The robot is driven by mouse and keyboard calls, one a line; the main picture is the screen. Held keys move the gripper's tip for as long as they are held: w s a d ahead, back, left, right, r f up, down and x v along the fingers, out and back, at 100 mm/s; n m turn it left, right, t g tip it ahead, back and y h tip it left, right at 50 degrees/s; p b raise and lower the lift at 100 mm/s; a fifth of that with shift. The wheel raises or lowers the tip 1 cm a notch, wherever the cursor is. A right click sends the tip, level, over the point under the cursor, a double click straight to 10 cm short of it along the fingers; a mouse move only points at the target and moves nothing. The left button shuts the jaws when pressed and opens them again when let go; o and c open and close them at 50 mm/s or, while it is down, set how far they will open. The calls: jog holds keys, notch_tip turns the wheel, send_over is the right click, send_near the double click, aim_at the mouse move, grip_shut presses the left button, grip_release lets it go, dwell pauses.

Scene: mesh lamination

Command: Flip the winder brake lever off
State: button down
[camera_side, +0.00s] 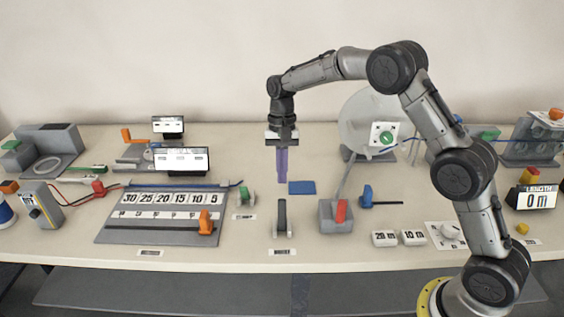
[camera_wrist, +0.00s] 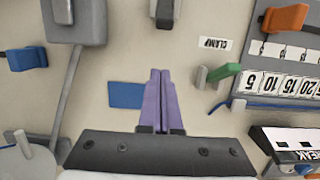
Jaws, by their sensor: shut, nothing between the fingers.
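My gripper (camera_side: 282,180) has purple fingers pointing down above the middle of the table. The fingers are shut and empty, and they show in the wrist view (camera_wrist: 160,72). A dark grey upright lever (camera_side: 282,215) stands in front of them near the table's front edge; it also shows in the wrist view (camera_wrist: 165,12), apart from the fingertips. Its label is too small to read. A grey box with a red lever (camera_side: 342,211) stands to its right, below the pale winder disc (camera_side: 358,115). I cannot tell for certain which lever is the winder brake.
A blue pad (camera_side: 302,187) lies beside the fingers. A green clamp lever (camera_side: 243,195) and a numbered board (camera_side: 120,228) are to the left. A blue-handled lever (camera_side: 367,196) and number tiles (camera_side: 384,239) are to the right. Bare table surrounds the dark lever.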

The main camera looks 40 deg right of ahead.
aim_at(282, 215)
jog(key=f, duration=0.2)
jog(key=s+a+f, duration=0.1)
jog(key=f, duration=0.1)
jog(key=shift+f, duration=0.1)
jog(key=shift+s+a+r, duration=0.6)
jog(key=shift+s+a, duration=0.05)
jog(key=shift+s+a+r, duration=0.3)
jog(key=shift+s+a, duration=0.05)
jog(key=shift+s, duration=0.05)
jog(key=shift+a+r, duration=0.1)
jog(key=shift+s+a+r+t+h, duration=0.1)
jog(key=shift+s+t+h, duration=0.05)
jog(key=shift+t+h, duration=0.15)
